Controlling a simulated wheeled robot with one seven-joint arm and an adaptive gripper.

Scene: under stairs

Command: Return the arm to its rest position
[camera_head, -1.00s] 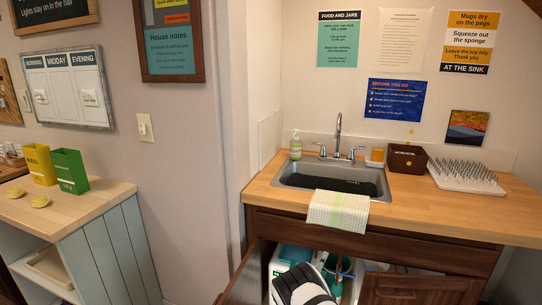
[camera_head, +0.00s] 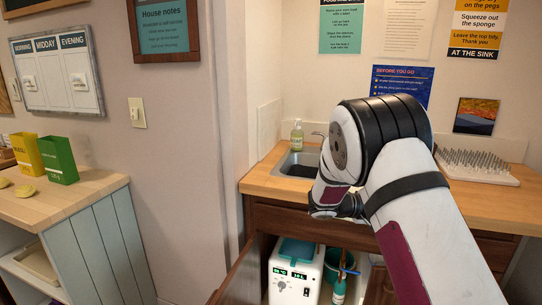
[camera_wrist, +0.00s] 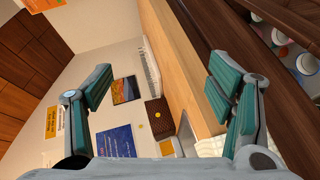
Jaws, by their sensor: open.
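My arm is raised and bent in front of the sink counter in the head view, its white and black links covering much of the sink (camera_head: 296,165) and counter. My gripper (camera_wrist: 158,90) shows in the wrist view with its two teal-padded fingers wide apart and nothing between them. Beyond the fingers are the wooden counter (camera_wrist: 172,50) and the wall with its posters, all seen tilted. In the head view the gripper itself cannot be made out behind the arm.
The cabinet under the sink is open, with a white box with green digits (camera_head: 296,272) and a bottle (camera_head: 339,290) inside. A peg board (camera_head: 478,167) stands on the counter at right. Yellow (camera_head: 27,153) and green (camera_head: 58,160) containers stand on the left shelf unit.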

